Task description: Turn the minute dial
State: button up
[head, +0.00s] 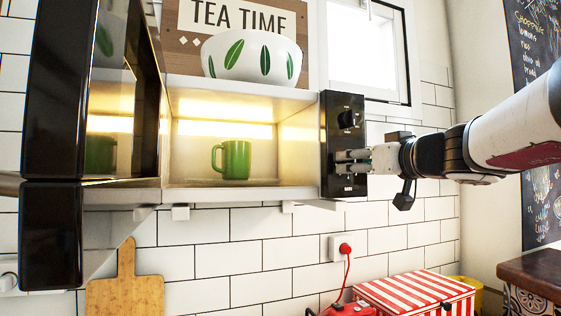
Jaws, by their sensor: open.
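The black control panel (330,160) is on the right side of a lit microwave (240,86), whose dark door (60,100) stands open at the left. A round black dial (347,119) shows on the panel's upper part. I cannot read a label that says which dial sets minutes. My gripper (345,162) comes in from the right with its fingers apart, at the panel's lower part, below the upper dial. The fingers cover that part of the panel, so any dial there is hidden. I cannot tell whether the fingertips touch anything.
A green mug (235,160) stands inside the microwave. A white bowl with green leaves (252,58) sits on top. Below are a red plug (345,249), a red-and-white striped box (420,292) and a wooden cutting board (125,293). A window (362,45) is above the panel.

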grip_shut()
